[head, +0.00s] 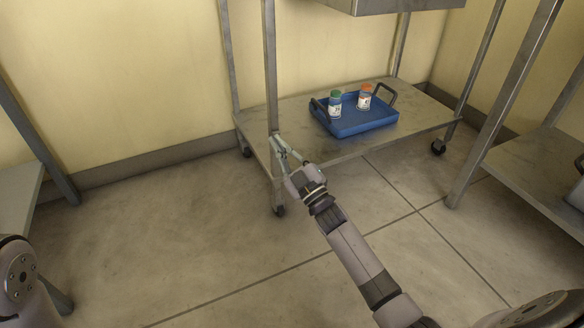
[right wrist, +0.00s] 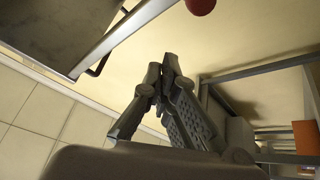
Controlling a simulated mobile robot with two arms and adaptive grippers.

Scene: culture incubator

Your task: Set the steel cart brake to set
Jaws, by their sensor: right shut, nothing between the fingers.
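The steel cart (head: 240,120) stands by the wall, with a lower shelf, upright legs and dark caster wheels. Its front left caster (head: 279,210) is below my right gripper. My right gripper (head: 280,143) is shut and empty, with its fingers at the cart's front left leg, just above the lower shelf; I cannot tell whether they touch it. The shut fingers also show in the right wrist view (right wrist: 168,66). A red rounded thing (right wrist: 201,4) is cut off at the top of that view; I cannot tell what it is. I cannot make out the brake or its setting. My left gripper is out of view.
A blue tray (head: 356,125) with dark handles lies on the cart's lower shelf. It holds a green-capped bottle (head: 335,104) and an orange-capped bottle (head: 365,96). Another steel rack (head: 540,165) stands at the right. The tiled floor (head: 170,235) in front is clear.

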